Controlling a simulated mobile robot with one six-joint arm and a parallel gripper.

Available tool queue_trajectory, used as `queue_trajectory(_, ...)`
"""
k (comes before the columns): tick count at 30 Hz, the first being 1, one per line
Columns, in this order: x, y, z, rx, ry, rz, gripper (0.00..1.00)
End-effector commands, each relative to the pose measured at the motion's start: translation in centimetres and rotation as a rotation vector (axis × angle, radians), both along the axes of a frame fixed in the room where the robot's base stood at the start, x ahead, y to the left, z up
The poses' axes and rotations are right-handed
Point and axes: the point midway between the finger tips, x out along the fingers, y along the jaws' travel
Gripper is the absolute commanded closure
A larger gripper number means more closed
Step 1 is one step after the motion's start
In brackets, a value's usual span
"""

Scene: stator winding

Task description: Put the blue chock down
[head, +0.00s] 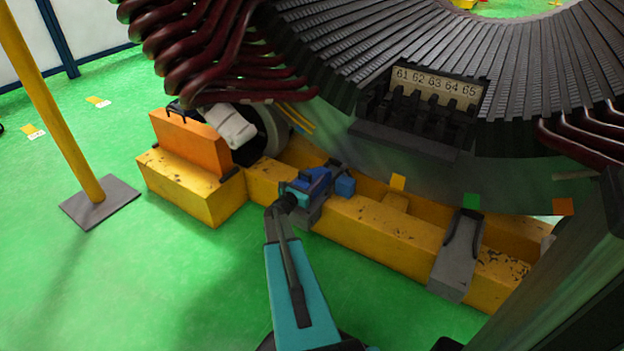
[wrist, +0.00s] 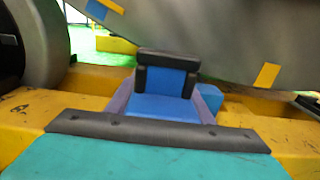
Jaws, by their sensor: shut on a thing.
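The blue chock (head: 317,177) is in my gripper (head: 300,188), at the yellow beam of the cradle (head: 375,222) under the stator's lower edge. In the wrist view the blue chock (wrist: 160,106) sits between the two fingers of my gripper (wrist: 166,98), with a dark-framed blue face standing up at its far side. A smaller blue part (head: 345,187) shows just right of the fingers. My gripper is shut on the chock. The chock's underside is hidden, so I cannot tell whether it touches the beam.
The large stator ring (head: 330,135) overhangs the beam closely. An orange block (head: 190,138) stands on the yellow base at left, beside a roller (head: 272,130). A grey saddle piece (head: 458,258) lies over the beam at right. A yellow post (head: 55,110) stands at left. Green floor in front is clear.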

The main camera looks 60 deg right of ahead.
Motion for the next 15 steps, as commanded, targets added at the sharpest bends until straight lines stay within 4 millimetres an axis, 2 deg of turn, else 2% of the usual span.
queue_trajectory(8, 0.09, 0.06, -0.15, -0.003, 0.001, 0.001, 0.80)
queue_trajectory(9, 0.09, 0.07, -0.27, 0.000, 0.000, 0.001, 0.50)
queue_trajectory(12, 0.08, 0.07, -0.24, 0.000, 0.000, 0.001, 0.34)
queue_trajectory(15, 0.07, 0.07, -0.24, 0.000, 0.000, 0.001, 0.34)
